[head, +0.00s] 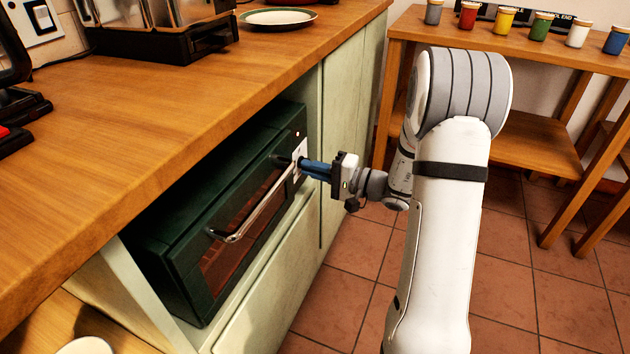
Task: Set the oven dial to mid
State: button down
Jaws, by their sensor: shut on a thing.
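The dark green oven (190,240) sits in an open bay under the wooden counter. Its door has a glass pane and a long metal handle (262,208). A pale control panel (300,150) is at the oven's right end, with a small red light above it. My gripper (304,166) reaches the panel from the right, its blue fingers pointing left. It is shut on the oven dial, which the fingers hide. The dial's pointer and its markings cannot be read from here.
The wooden counter (180,110) overhangs the oven. A wooden table (540,58) with several coloured jars stands at the back right. Tiled floor (345,285) is clear before the cabinet.

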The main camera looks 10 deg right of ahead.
jog(key=n, duration=0.2)
jog(key=shift+s+a+f+n+b, duration=0.1)
jog(key=shift+a+f+n+b, duration=0.05)
jog(key=shift+f+n+b, duration=0.2)
jog(key=shift+n, duration=1.45)
jog(key=c, duration=1.5)
grip_release()
jog(key=shift+d, duration=0.2)
